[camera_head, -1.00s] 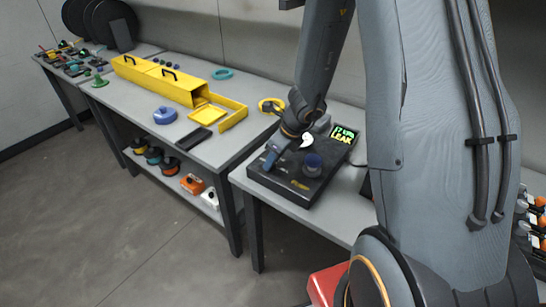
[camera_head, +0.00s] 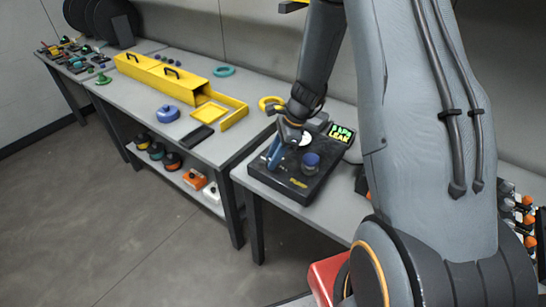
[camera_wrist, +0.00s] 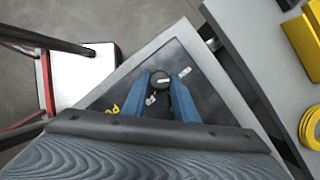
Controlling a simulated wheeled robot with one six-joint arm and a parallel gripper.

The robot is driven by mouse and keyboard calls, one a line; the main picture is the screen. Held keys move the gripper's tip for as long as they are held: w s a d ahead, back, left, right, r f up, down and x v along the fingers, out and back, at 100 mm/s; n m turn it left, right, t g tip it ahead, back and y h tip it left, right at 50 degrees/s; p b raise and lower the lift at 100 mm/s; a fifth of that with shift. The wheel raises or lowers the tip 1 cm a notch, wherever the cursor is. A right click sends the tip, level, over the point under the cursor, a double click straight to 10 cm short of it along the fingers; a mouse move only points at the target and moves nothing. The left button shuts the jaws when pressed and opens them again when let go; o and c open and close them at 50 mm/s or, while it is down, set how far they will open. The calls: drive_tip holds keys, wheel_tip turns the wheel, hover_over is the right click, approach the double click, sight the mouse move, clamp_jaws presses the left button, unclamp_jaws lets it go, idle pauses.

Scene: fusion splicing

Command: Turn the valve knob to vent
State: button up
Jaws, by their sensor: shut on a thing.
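The valve knob (camera_wrist: 163,78) is a small dark round knob with a white mark, seen in the wrist view on top of a black unit (camera_head: 297,189). My gripper (camera_wrist: 162,88) has its two blue fingers shut on the knob, one on each side. Small white labels lie beside the knob, too small to read. In the head view my gripper (camera_head: 274,158) reaches down at the left part of the unit and hides the knob.
A blue-topped cylinder (camera_head: 311,160) stands on the unit, right of my gripper. The left bench holds a yellow box (camera_head: 155,80), a dark flat slab (camera_head: 196,137), a blue round item (camera_head: 166,114) and a yellow ring (camera_head: 271,103). A red-and-white object (camera_wrist: 85,76) stands below the bench edge.

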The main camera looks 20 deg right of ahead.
idle(0.4)
drive_tip(key=o, duration=1)
drive_tip(key=shift+o, duration=0.2)
drive_tip(key=b+v, duration=0.2)
drive_tip(key=v, duration=0.6)
drive_tip(key=shift+n, duration=0.3)
